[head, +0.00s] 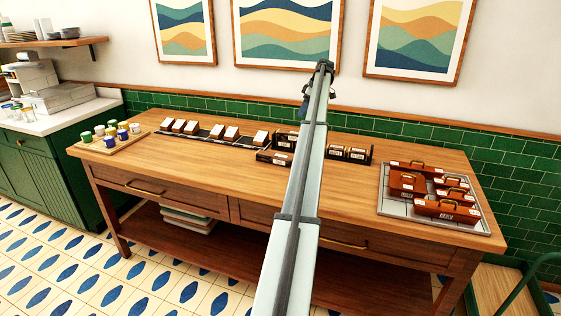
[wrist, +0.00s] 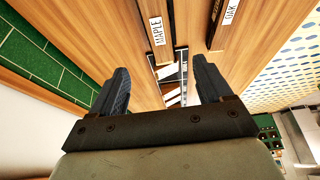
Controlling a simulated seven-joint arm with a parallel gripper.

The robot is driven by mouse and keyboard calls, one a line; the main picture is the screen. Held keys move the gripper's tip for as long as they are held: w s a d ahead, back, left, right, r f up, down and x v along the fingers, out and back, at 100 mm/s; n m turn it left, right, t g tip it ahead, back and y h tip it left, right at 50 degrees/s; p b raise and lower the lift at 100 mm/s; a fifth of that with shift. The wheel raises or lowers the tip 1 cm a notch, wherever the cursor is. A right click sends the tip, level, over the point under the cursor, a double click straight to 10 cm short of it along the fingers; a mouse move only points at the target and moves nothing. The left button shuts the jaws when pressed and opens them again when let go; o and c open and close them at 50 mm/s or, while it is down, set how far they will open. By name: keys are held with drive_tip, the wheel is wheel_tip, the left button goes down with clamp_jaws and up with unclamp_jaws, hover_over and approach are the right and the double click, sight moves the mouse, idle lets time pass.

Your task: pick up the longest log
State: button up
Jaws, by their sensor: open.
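Several dark logs with white labels lie on the wooden table in the head view. One log (head: 285,141) is just left of my arm, a nearer log (head: 273,158) lies in front of it, and others (head: 347,153) are right of the arm, which partly hides the group. In the wrist view a log labelled MAPLE (wrist: 157,28) and a log labelled OAK (wrist: 228,18) are cut off by the top edge. I cannot tell which log is longest.
White-topped blocks (head: 204,131) stand on a dark strip at left-centre. A board (head: 100,147) with several small cups is at the far left. A tray (head: 397,208) with handled brown boxes (head: 447,209) is at the right. The table front (head: 200,172) is clear.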

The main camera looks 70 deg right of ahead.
drive_tip(key=w+a+f, duration=0.2)
drive_tip(key=a+f, duration=0.1)
drive_tip(key=a, duration=0.5)
approach(281, 155)
drive_tip(key=shift+m, duration=0.4)
drive_tip(key=x, duration=1)
drive_tip(key=shift+s+a+f, duration=0.1)
drive_tip(key=shift+a, duration=0.15)
drive_tip(key=c, duration=1.2)
drive_tip(key=shift+c, duration=0.4)
drive_tip(key=shift+r, duration=0.2)
